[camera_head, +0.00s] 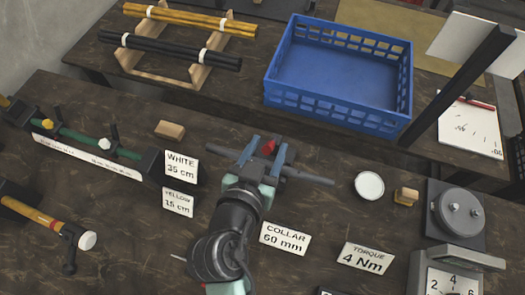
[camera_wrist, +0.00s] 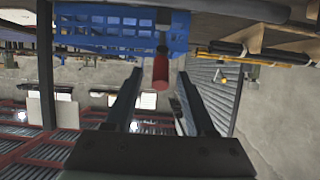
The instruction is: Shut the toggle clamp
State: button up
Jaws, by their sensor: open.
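The toggle clamp's red handle tip (camera_head: 269,146) shows between the two blue fingers of my gripper (camera_head: 267,150). In the wrist view the red handle (camera_wrist: 160,72) sits between the open fingers (camera_wrist: 157,82), with a gap on each side and its dark stem running up from it. My gripper is open around the handle and does not appear to touch it. A grey bar (camera_head: 308,178) runs out to both sides under the gripper. The clamp's base and arm are mostly hidden by my gripper and wrist.
A blue crate (camera_head: 335,115) stands behind, with a rack of rods (camera_head: 180,40) at back left. A white disc (camera_head: 369,185), a dial scale (camera_head: 453,280) and a dark upright post (camera_head: 460,85) are right.

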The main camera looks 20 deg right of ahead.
jog(key=v, duration=1.3)
jog(key=shift+w, duration=0.1)
